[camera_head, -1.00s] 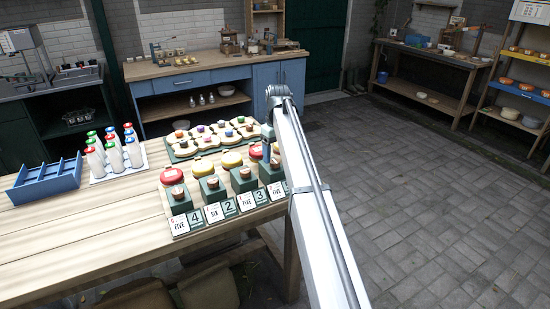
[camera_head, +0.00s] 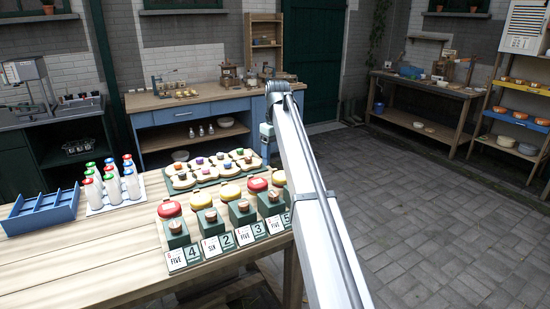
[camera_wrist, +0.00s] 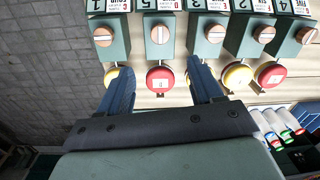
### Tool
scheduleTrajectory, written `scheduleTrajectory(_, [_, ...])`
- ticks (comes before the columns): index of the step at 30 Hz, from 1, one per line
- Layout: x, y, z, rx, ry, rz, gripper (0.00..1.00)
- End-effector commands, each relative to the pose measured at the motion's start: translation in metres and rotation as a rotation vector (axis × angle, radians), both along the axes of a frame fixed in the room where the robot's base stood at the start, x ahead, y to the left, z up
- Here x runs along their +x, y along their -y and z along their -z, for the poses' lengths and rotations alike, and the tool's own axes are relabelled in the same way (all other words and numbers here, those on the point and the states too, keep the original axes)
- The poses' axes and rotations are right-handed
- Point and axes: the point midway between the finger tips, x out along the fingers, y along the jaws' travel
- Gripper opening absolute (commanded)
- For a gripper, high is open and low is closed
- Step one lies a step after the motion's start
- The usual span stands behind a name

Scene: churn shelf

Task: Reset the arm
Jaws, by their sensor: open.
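My gripper shows in the wrist view (camera_wrist: 160,75) with two blue fingers spread apart and nothing between them that I can see held. In that view a red round cap (camera_wrist: 160,79) appears between the fingertips; whether they are level with it or above it I cannot tell.
A workbench (camera_head: 195,98) stands behind. The paved floor at right is clear.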

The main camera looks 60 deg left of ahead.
Motion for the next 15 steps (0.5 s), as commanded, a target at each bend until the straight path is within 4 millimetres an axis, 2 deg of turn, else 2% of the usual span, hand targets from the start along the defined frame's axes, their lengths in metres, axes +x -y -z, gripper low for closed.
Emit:
scheduleTrajectory(12, [0.0,0.0,0.001,-0.001,0.0,0.001,0.65])
scheduleTrajectory(15, [0.008,0.006,0.011,-0.005,-0.001,0.013,0.65])
